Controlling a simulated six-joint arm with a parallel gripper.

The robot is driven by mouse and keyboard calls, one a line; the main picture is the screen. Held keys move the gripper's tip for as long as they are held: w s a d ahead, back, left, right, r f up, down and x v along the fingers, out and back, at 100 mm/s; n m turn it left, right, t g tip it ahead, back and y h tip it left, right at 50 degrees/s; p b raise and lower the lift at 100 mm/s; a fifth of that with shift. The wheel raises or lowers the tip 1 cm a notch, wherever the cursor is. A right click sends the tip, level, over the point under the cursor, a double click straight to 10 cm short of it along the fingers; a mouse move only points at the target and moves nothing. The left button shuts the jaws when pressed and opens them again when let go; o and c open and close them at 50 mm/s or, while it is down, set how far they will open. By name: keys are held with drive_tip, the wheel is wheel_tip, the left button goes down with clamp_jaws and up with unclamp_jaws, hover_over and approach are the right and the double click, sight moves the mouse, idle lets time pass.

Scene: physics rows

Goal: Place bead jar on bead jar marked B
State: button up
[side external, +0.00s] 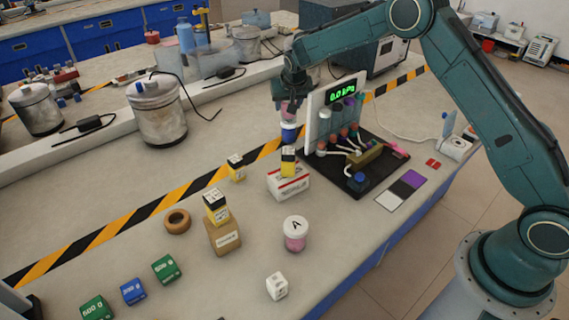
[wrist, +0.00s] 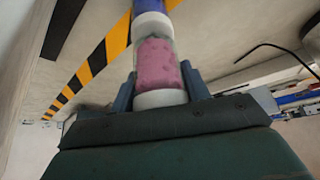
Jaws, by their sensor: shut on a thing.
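My gripper (side external: 288,98) is shut on a bead jar (side external: 288,108) with pink beads; the wrist view shows this jar (wrist: 158,65) between the fingers, with white ends. Directly below it in the side view is a jar with blue beads (side external: 289,134), its top white. The wrist view shows this blue jar (wrist: 149,5) in line with the held jar's far end. The two look in contact or nearly so; I cannot tell which. No letter B is readable. Another pink bead jar (side external: 295,240), its white lid marked A, stands upright nearer the front.
A panel with a green display (side external: 342,93) stands close right of my gripper. Metal pots (side external: 157,112) stand at the left. Cubes and a wooden block (side external: 223,237) occupy the front.

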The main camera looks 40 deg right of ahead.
drive_tip(key=shift+f, duration=0.5)
drive_tip(key=shift+f, duration=0.1)
drive_tip(key=o, duration=1)
drive_tip(key=shift+o, duration=0.2)
drive_tip(key=v, duration=1.2)
drive_tip(key=shift+s+r, duration=0.1)
drive_tip(key=shift+r, duration=0.15)
